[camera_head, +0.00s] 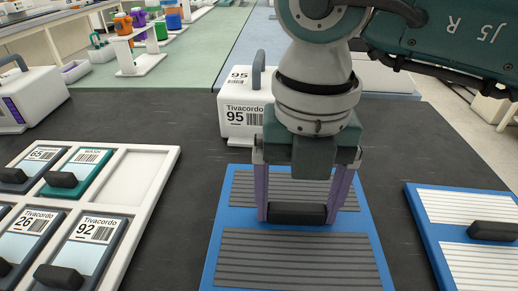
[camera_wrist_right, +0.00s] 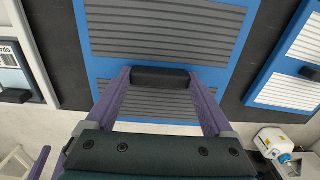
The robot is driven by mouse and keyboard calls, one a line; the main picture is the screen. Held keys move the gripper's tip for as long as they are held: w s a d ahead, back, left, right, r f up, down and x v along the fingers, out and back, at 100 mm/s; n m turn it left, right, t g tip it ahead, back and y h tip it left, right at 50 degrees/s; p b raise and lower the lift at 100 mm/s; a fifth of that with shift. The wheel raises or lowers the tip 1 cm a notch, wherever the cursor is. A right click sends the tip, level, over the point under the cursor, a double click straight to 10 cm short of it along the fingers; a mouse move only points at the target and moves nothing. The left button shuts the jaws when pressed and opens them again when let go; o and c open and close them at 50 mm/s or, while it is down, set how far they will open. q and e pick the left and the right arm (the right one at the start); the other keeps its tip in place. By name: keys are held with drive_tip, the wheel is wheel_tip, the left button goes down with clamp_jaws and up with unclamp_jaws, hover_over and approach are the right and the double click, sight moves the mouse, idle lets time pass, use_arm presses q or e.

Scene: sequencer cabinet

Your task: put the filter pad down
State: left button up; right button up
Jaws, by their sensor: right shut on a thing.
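A filter pad with a blue frame (camera_head: 229,231), two grey ribbed panels and a black handle (camera_head: 297,213) between them is in the middle of the black bench. My right gripper (camera_head: 297,208) points down, with its purple fingers shut on that handle. The wrist view shows the same grip, with the handle (camera_wrist_right: 160,77) between the fingertips and the blue frame (camera_wrist_right: 240,55) beyond. I cannot tell whether the pad touches the bench. A second blue-framed pad (camera_head: 424,232) with white ribbed panels and a black handle lies at the right.
A white box labelled Tivacordo 95 (camera_head: 236,119) stands just behind the grey pad. A white tray (camera_head: 140,178) with several labelled, black-handled cartridges is at the left; one slot is empty. Another white box (camera_head: 42,96) stands at back left. Bare black bench (camera_head: 190,200) lies between tray and pad.

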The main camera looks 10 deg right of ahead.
sight(295, 226)
drive_tip(key=shift+f, duration=2.2)
drive_tip(key=shift+f+b, duration=0.15)
drive_tip(key=shift+b, duration=0.2)
drive_tip(key=o, duration=1.2)
drive_tip(key=shift+o, duration=0.2)
